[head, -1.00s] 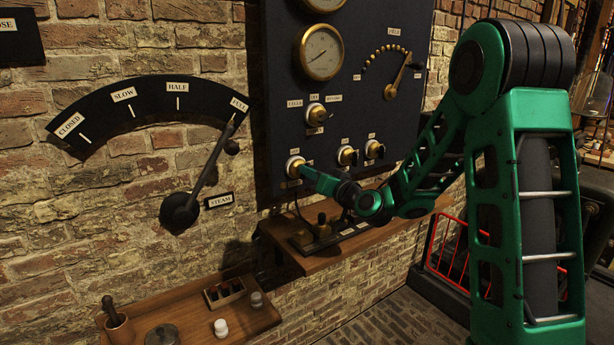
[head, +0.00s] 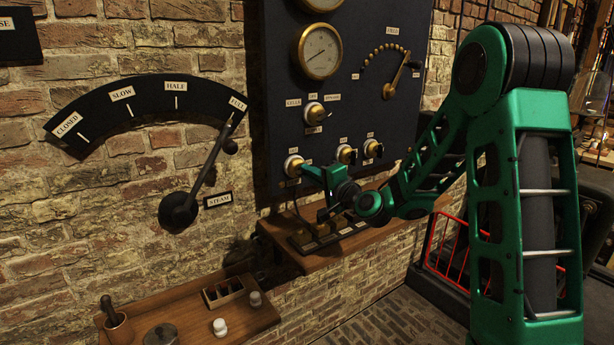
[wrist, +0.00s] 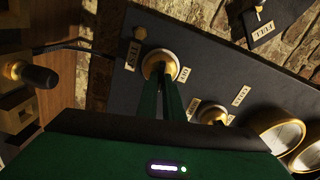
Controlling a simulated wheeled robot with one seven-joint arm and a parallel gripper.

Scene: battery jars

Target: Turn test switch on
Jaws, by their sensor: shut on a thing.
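The test switch is a round brass-and-white knob (head: 292,165) at the lower left of the dark panel (head: 283,95). In the wrist view its brass base (wrist: 157,62) shows beside a label reading "TEST" and a smaller label on its other side. My gripper (head: 304,169) is at the switch in the head view. In the wrist view its two green fingers (wrist: 162,82) are close together, shut on the switch. The fingers hide the switch's handle, so its exact setting cannot be told.
Two similar knobs (head: 346,154) sit to the right, with another knob (head: 315,111) above. Gauges (head: 319,52) are higher up. A wooden shelf (head: 300,262) carrying a dark device with a handle lies just below. The steam lever (head: 205,178) is on the brick wall to the left.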

